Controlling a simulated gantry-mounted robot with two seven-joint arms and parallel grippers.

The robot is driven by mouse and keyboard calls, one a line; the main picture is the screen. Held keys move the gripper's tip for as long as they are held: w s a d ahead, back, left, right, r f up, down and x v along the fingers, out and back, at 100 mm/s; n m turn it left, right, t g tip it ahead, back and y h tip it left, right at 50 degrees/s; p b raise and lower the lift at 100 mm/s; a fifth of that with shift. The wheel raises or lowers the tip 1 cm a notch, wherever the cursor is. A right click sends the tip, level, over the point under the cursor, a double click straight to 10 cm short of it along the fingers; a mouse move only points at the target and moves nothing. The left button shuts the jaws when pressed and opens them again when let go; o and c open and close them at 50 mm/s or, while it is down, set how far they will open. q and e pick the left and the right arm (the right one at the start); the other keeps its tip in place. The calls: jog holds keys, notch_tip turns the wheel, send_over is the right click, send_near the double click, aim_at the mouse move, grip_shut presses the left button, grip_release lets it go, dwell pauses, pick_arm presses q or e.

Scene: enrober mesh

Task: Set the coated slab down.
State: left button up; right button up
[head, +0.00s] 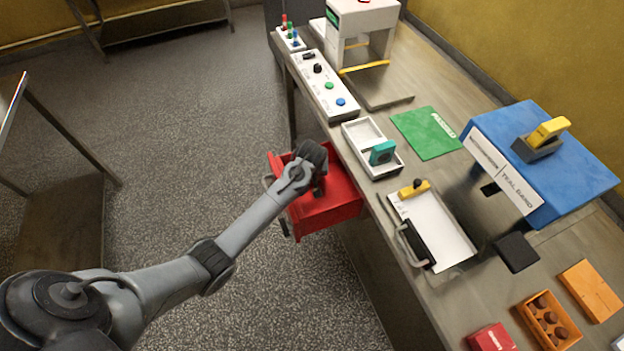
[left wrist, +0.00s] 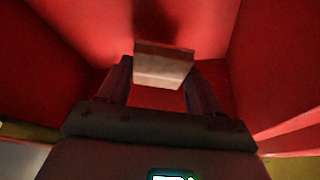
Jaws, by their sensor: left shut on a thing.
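My left gripper (head: 319,186) reaches down into an open red drawer (head: 340,206) at the left side of the bench. In the left wrist view its two dark fingers (left wrist: 160,88) are shut on a small pale block (left wrist: 162,66) with a brownish upper edge. The red light inside makes its true colour hard to tell, and I cannot tell whether it is coated. Red drawer walls (left wrist: 265,60) surround it, and a dark shadow lies beyond it. Whether the block touches the drawer floor is unclear. In the head view the gripper hides the block. My right gripper is not in view.
On the bench, a white divided tray (head: 362,131) holds a teal piece (head: 383,152). A green mat (head: 427,133), a white tray with a handle (head: 440,232), a blue machine (head: 560,150), a dark square (head: 516,252) and an orange box (head: 549,322) stand nearby.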

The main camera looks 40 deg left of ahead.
aim_at(312, 184)
pick_arm(q)
jog(key=shift+f+b, duration=0.55)
jog(key=shift+f, duration=1.55)
jog(key=shift+f, duration=0.1)
jog(key=o, duration=1.1)
jog(key=shift+s+d+r, duration=0.1)
jog(key=shift+r, duration=0.5)
jog(key=p+v, duration=0.3)
jog(key=v, duration=0.8)
